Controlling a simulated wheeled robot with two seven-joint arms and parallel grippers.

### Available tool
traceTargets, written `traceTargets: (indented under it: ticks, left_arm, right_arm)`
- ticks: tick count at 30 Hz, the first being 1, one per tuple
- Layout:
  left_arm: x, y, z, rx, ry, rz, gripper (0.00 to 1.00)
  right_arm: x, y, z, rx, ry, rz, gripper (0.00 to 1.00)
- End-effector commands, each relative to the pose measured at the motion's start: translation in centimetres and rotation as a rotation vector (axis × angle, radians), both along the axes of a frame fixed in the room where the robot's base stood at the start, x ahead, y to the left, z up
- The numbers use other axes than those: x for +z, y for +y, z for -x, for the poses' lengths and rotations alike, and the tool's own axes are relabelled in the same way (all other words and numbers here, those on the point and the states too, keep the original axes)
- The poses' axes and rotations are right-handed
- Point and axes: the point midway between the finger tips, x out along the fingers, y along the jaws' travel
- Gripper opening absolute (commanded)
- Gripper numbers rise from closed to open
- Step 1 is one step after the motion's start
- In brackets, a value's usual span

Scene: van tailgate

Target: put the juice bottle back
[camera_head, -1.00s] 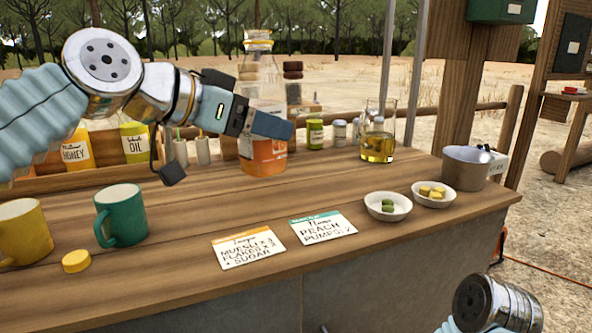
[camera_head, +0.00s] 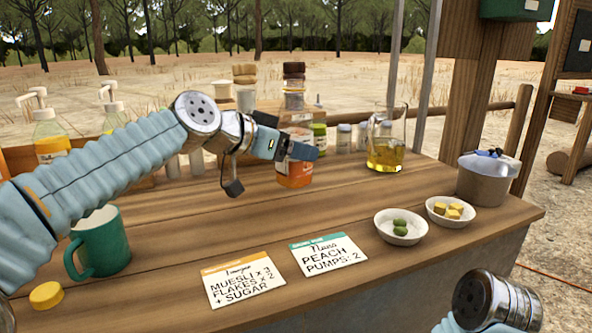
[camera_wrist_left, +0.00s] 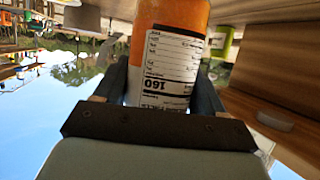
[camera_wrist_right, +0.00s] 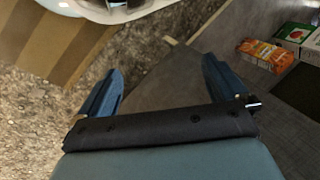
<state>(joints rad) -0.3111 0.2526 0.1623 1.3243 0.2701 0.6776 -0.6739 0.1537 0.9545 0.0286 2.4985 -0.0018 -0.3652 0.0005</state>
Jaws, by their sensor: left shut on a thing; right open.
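The juice bottle (camera_head: 294,177) has an orange lower part and stands about upright over the back of the wooden counter. My left gripper (camera_head: 297,151) is shut around it, and its fingers hide part of the bottle. In the left wrist view the orange bottle with its white printed label (camera_wrist_left: 172,62) sits between both fingers. I cannot tell whether its base touches the counter. My right gripper (camera_wrist_right: 162,70) is open and empty, low beside the counter; in the head view only my right arm's end shows.
Small jars (camera_head: 344,138) and a glass jug of yellow liquid (camera_head: 386,152) stand right of the bottle. A metal pot (camera_head: 488,180), two small bowls, two recipe cards (camera_head: 243,280), a green mug (camera_head: 101,243) and a yellow lid (camera_head: 47,295) are on the counter. The middle counter is clear.

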Motion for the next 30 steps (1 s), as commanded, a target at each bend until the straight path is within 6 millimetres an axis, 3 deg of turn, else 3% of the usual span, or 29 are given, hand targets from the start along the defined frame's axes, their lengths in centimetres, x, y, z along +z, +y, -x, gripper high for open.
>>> traceTargets:
  ticks: [10, 16, 28, 29, 30]
  left_arm:
    - [-2.4, -0.7, -1.9, 0.000, 0.001, 0.001, 0.25]
    - [-5.4, -0.7, -1.9, 0.000, 0.001, 0.001, 0.25]
    - [-5.8, -0.7, -1.9, 0.000, -0.002, 0.001, 0.25]
    - [-5.7, -0.7, -1.9, 0.000, 0.000, 0.000, 0.74]
    - [-5.7, -0.7, -1.9, 0.000, 0.000, 0.000, 0.81]
  right_arm:
    - [-0.1, 0.0, 0.0, 0.000, 0.000, 0.000, 1.00]
    - [-1.0, -0.3, -0.1, -0.005, -0.002, 0.004, 1.00]
    - [-1.4, -0.4, -0.2, -0.007, -0.003, 0.005, 1.00]
    - [-1.2, -0.4, -0.2, -0.007, -0.003, 0.005, 1.00]
    - [-1.2, -0.4, -0.2, -0.007, -0.003, 0.005, 1.00]
